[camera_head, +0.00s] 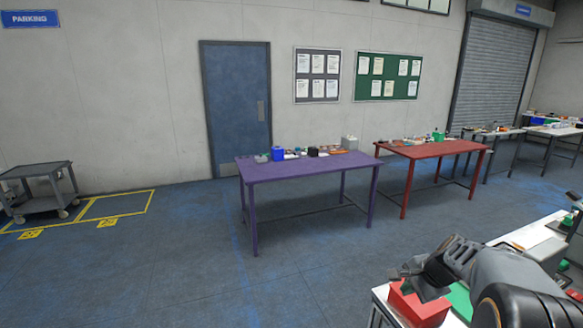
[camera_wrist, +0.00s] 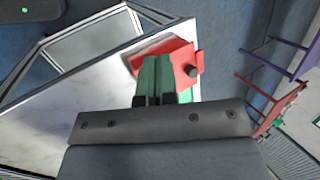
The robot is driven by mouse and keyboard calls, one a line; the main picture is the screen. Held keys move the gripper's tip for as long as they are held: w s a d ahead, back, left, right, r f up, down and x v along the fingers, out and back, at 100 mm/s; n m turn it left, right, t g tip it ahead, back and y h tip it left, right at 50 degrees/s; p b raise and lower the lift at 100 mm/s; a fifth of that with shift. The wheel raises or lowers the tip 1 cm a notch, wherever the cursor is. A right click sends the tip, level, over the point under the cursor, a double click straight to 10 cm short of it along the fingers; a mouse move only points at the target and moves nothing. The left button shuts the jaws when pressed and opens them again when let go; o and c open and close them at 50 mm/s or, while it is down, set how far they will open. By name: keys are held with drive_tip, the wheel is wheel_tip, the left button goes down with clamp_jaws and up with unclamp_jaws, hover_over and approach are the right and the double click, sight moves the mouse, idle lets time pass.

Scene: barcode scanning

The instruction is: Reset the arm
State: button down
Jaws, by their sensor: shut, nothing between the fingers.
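My arm reaches in from the lower right of the head view. My gripper (camera_head: 407,287) is over a red box-like object (camera_head: 425,310) at the corner of a white-topped table (camera_head: 381,292). In the wrist view, the green fingers of my gripper (camera_wrist: 157,62) lie side by side, shut and empty. The red object (camera_wrist: 188,54) shows beyond and beside them, with a dark round knob on its side. I cannot tell whether the fingertips touch it.
A purple table (camera_head: 300,168) and a red table (camera_head: 430,149) hold small items farther off. A grey cart (camera_head: 38,190) stands at far left. More tables (camera_head: 545,132) stand at right. The blue-grey floor (camera_head: 180,270) in front is clear.

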drive_tip(key=s+a+r+n+h, duration=0.1)
drive_tip(key=s+a+r+n, duration=0.1)
drive_tip(key=s+a+n, duration=0.4)
drive_tip(key=s+a+r+n+h, duration=0.2)
drive_tip(key=s+a+n, duration=0.5)
drive_tip(key=s, duration=0.4)
drive_tip(key=shift+a+r+n, duration=0.3)
drive_tip(key=shift+r+n, duration=0.25)
drive_tip(key=shift+n, duration=0.25)
drive_tip(key=shift+s, duration=0.15)
